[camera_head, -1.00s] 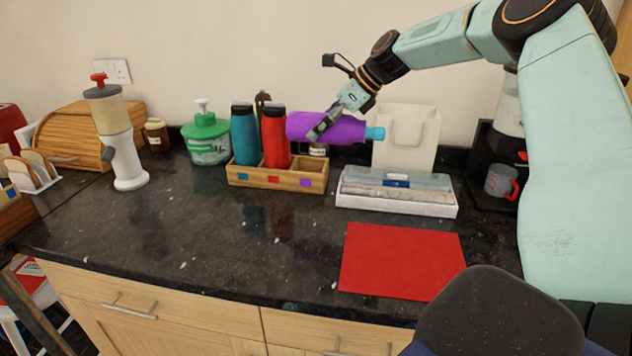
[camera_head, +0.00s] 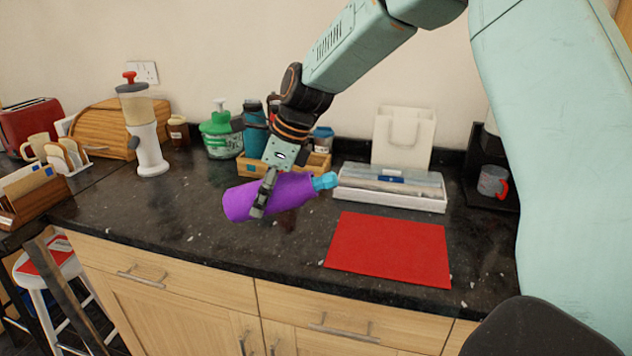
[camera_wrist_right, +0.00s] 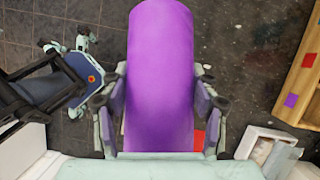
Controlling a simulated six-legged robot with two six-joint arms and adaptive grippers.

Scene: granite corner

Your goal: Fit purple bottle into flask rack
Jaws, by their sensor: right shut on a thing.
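The purple bottle (camera_head: 283,197) with a cyan cap lies on its side, cap pointing right, in my right gripper (camera_head: 264,200) in the head view. The gripper is shut around its body, in front of the flask rack. The bottle (camera_wrist_right: 160,70) also fills the middle of the right wrist view, between the fingers. The wooden flask rack (camera_head: 318,164) is partly hidden behind my arm. A teal bottle (camera_head: 254,132) stands in its left part; the red bottle is almost wholly hidden. In the wrist view the rack (camera_wrist_right: 295,85) shows red and purple tags.
A red mat (camera_head: 390,250) lies on the dark counter at right. A white tray with boxes (camera_head: 390,188) sits behind it.

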